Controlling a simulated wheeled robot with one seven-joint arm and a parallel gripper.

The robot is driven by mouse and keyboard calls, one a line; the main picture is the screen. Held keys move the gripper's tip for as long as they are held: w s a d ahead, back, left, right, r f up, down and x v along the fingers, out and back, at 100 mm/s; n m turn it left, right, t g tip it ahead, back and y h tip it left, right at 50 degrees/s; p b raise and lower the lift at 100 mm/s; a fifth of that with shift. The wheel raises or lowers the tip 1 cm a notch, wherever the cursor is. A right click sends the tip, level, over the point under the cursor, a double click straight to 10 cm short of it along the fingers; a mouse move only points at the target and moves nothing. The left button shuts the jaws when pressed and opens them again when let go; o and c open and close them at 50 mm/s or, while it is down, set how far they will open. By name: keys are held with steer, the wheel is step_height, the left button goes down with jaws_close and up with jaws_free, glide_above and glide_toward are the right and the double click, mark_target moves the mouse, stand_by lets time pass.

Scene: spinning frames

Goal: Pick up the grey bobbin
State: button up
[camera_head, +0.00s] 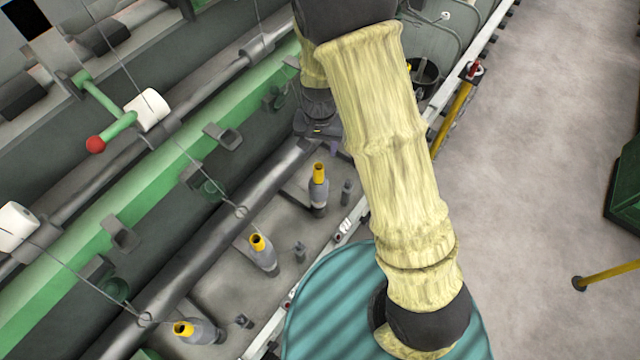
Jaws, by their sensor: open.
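Several grey bobbins with yellow tops stand in a row on the grey deck of the spinning frame. One bobbin (319,196) is upright near the picture's middle. Another bobbin (263,258) is to its lower left, and a third bobbin (203,332) is at the bottom edge. Which one the task means cannot be told. My gripper (326,140) is open, just above the middle bobbin in the picture and apart from it. My yellow-sleeved arm partly hides the gripper and the deck behind it. Nothing shows between the fingers.
Small grey posts (347,190) stand beside the bobbins. A dark roller (215,240) and a green rail (160,215) run along the left side. White spools (148,108) sit higher up. A white-edged rail borders the deck, with open floor (530,150) to the right.

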mark_target(319, 173)
step_height(319, 173, down, 8)
steer(key=shift+d+f+p, duration=0.1)
steer(key=shift+d+p, duration=0.05)
steer(key=shift+p, duration=0.7)
steer(key=shift+f, duration=0.15)
steer(key=shift+w+a+f+p, duration=0.15)
steer(key=shift+f+p, duration=0.5)
steer(key=shift+f, duration=0.65)
steer(key=shift+a+f+p, duration=0.1)
steer(key=shift+f+p, duration=0.5)
steer(key=shift+f, duration=0.7)
steer(key=shift+c, duration=0.4)
jaws_close()
